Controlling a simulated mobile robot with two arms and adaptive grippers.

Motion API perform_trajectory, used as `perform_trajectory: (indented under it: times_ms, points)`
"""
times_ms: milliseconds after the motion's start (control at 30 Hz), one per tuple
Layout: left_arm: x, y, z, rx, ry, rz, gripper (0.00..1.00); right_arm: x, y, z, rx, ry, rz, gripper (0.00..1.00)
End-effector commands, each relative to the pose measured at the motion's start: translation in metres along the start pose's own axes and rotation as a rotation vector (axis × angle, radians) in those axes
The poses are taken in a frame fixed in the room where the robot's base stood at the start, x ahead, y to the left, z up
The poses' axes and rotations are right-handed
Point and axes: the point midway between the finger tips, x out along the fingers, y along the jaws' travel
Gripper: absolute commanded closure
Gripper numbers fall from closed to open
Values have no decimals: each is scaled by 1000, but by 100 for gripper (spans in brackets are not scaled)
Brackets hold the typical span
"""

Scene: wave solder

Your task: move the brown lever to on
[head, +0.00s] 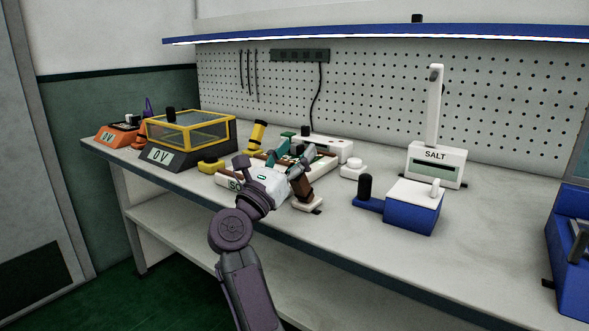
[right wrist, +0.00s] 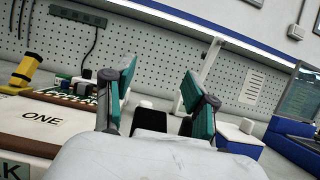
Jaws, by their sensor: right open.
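The brown lever (head: 303,189) stands on a small white base (head: 308,204) near the front edge of the workbench, partly hidden by my right gripper (head: 298,163). My right gripper is open, its teal-padded fingers spread close to the lever's upper part. In the right wrist view my gripper (right wrist: 157,95) has a dark block (right wrist: 150,121) showing between and beyond its fingers. I cannot tell whether this block is part of the lever, or whether either finger touches the lever. Any on or off marking is hidden. My left gripper is not in view.
A white-edged board box (head: 228,181) lies beside my gripper. A blue box with a black handle (head: 365,187) stands to the right, and a white SALT unit (head: 436,163) behind it. A yellow-framed case (head: 190,133) stands left. The bench (head: 480,240) is clear at front right.

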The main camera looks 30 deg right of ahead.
Motion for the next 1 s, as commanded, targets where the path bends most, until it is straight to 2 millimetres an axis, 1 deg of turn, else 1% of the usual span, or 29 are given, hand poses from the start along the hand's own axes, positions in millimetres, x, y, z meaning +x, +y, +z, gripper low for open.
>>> perform_trajectory:
  times_ms: [33,133,233,367,500,933,1000]
  points:
    - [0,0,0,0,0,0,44,5,-1,11,6,1,-3,44]
    - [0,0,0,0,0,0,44,13,0,28,5,0,-1,44]
    - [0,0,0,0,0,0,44,19,0,40,4,1,-1,44]
    - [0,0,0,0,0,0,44,24,0,50,1,1,1,44]
    - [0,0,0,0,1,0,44,25,0,52,-1,1,1,44]
    - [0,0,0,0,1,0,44,25,0,52,-3,0,1,44]
    - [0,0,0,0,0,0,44,23,-1,51,-25,-16,2,44]
